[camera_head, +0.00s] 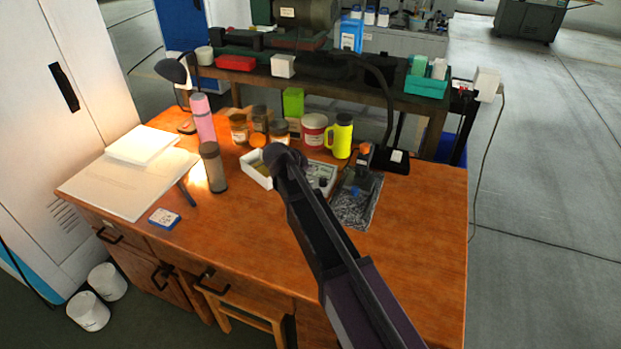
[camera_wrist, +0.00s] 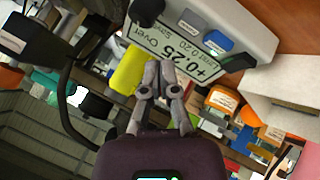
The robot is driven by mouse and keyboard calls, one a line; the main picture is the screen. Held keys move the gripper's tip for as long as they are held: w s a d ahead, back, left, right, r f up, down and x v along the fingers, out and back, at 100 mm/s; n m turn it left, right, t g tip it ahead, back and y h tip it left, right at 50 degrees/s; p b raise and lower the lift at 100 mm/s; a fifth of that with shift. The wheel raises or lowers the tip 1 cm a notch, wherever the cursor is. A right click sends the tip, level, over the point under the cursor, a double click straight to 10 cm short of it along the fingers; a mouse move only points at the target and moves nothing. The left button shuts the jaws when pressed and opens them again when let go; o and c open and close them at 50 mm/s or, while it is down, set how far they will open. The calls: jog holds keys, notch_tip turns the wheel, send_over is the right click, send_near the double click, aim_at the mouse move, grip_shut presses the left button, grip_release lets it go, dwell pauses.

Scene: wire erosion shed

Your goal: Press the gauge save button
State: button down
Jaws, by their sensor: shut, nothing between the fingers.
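The gauge (camera_wrist: 235,25) is a pale grey box at the top of the wrist view, seen upside down. Its display (camera_wrist: 170,50) reads +0.25, with "Over", a limit of 0.20 and a "Save" line. I cannot read which button is save. My gripper (camera_wrist: 159,66) is shut and empty, its tips below the display in the picture and apart from the buttons. In the head view my arm partly hides the gauge (camera_head: 323,175).
The gauge stands on a wooden desk (camera_head: 420,225). Around it are a white tray (camera_head: 256,172), a metal chip tray (camera_head: 352,210), a yellow flask (camera_head: 341,138), a red-and-white tin (camera_head: 313,130) and several jars. A black lamp stem (camera_head: 386,85) rises behind. The desk's right front is clear.

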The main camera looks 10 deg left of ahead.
jog(key=shift+r+p, duration=1.15)
jog(key=shift+r, duration=0.25)
jog(key=d, duration=0.3)
jog(key=s+d+g+p, duration=0.1)
jog(key=d, duration=0.3)
jog(key=s+d+m+g+p, duration=0.1)
jog(key=d, duration=0.3)
jog(key=shift+s, duration=0.15)
jog(key=s+d+r+m+g+y+p, duration=0.1)
jog(key=s+d+g+y+p, duration=0.1)
jog(key=s+d, duration=0.7)
jog(key=s+d+r+m+g+y+p, duration=0.1)
jog(key=s+d+g+p, duration=0.3)
jog(key=s+d, duration=0.6)
jog(key=d+y, duration=0.1)
jog(key=d, duration=0.5)
jog(key=shift+d+r+m, duration=0.35)
jog(key=shift+r+m, duration=0.05)
